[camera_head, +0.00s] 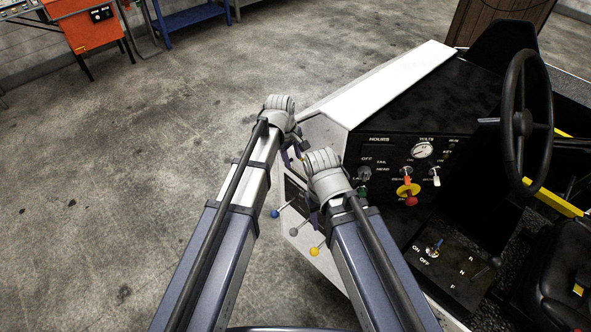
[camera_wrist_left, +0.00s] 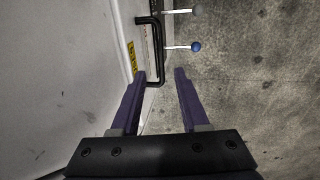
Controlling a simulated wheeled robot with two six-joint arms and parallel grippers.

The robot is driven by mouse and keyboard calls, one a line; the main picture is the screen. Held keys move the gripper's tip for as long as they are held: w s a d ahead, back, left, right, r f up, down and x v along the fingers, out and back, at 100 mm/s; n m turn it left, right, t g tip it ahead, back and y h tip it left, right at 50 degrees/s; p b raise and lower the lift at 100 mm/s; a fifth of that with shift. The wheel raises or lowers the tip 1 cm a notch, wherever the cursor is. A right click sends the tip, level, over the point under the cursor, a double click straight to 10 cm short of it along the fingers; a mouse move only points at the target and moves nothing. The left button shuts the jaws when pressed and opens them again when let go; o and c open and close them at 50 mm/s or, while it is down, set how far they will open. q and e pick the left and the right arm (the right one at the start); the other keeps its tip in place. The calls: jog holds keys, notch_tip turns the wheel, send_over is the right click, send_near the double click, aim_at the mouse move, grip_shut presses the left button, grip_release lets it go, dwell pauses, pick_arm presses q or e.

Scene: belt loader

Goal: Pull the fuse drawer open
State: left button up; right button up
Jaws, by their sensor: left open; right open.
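In the left wrist view a black bar handle (camera_wrist_left: 152,45) stands out from the white side of the loader, beside a yellow label (camera_wrist_left: 131,57). Which edges belong to the fuse drawer I cannot tell. My left gripper (camera_wrist_left: 160,73) is open, with purple fingers; the handle's lower end appears between the fingertips, and contact is not clear. In the head view the left gripper (camera_head: 292,156) is near the loader's side, and the handle is hidden or too small to tell. My right gripper (camera_head: 312,208) is lower, partly hidden by its wrist, beside the same side.
Levers with a blue knob (camera_head: 275,213), a grey knob (camera_head: 294,232) and a yellow knob (camera_head: 314,252) stick out from the side near my grippers. The black control panel (camera_head: 385,152) and steering wheel (camera_head: 517,115) are to the right.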

aim_at(296, 173)
pick_arm(q)
jog(key=f+b, duration=0.4)
jog(key=f, duration=0.1)
jog(key=w+d+f+b, duration=0.1)
jog(key=f+b, duration=0.1)
jog(key=b, duration=0.1)
jog(key=shift+f, duration=0.15)
jog(key=shift+c, duration=0.2)
grip_shut()
dwell(1.1)
